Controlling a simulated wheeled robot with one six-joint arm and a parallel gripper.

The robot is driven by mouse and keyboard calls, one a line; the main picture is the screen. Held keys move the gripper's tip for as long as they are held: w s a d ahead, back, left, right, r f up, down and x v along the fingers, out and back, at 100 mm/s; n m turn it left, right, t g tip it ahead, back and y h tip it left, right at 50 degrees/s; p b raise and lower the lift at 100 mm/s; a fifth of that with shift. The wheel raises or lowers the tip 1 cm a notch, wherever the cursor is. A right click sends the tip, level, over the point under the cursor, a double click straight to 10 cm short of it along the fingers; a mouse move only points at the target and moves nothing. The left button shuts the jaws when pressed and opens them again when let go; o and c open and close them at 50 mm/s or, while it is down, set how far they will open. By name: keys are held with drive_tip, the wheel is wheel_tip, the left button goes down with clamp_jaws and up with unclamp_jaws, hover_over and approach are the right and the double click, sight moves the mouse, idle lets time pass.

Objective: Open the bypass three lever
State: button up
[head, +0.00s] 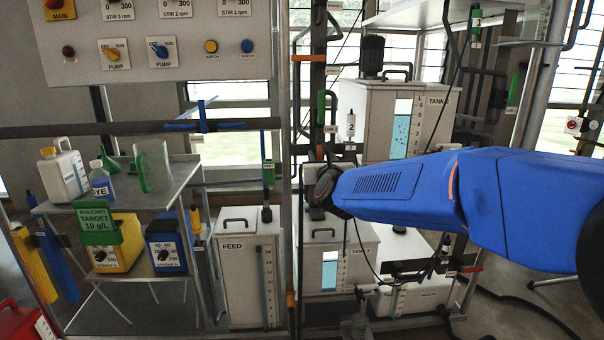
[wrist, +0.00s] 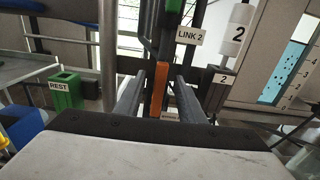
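No label reading bypass three is legible, so I cannot tell which lever it is. In the wrist view an orange upright bar (wrist: 161,90) shows between my gripper's fingers, below a green piece (wrist: 174,5) and beside a tag reading LINK 2 (wrist: 190,36). My gripper (wrist: 159,85) is open, one finger on each side of the orange bar; I cannot tell whether either touches it. In the head view an orange horizontal handle (head: 308,58) sits on the pipes, and a green lever (head: 321,107) hangs below it. My forearm hides much of the gripper there.
A green REST holder (wrist: 65,88) stands left of my gripper. A white cylinder marked 2 (wrist: 237,30) is at right. In the head view, the FEED tank (head: 232,285), TANK 2 (head: 375,105), a side table (head: 185,185) and a control panel (head: 160,70) crowd the pipework.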

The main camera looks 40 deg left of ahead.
drive_tip(key=v, duration=0.5)
drive_tip(key=shift+s+d, duration=0.2)
idle(0.4)
